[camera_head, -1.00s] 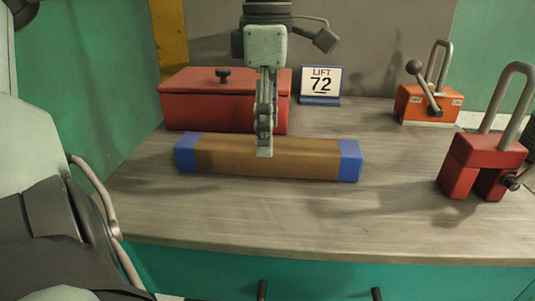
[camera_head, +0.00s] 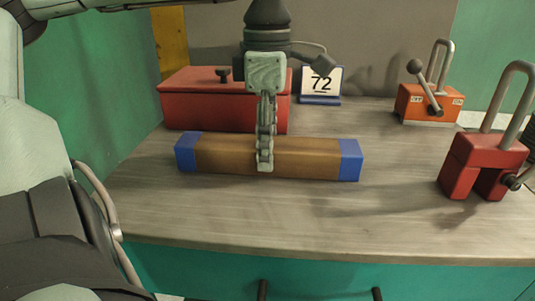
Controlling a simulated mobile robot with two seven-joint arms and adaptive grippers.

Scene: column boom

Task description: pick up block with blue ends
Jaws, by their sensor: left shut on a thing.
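The block with blue ends (camera_head: 222,156) is a long brown wooden bar with a blue cap at each end. It lies lengthwise across the grey worktop in the middle of the view. My left gripper (camera_head: 265,162) points down over the middle of the block and is shut on it. The near finger shows against the block's front face; the far finger is hidden behind the block. The block appears to rest on the worktop. My right gripper is not in view.
A red lidded box (camera_head: 190,101) stands just behind the block. An orange lever switch box (camera_head: 424,106) and a red block with a metal loop (camera_head: 485,160) stand on the right. The worktop (camera_head: 330,215) in front is clear.

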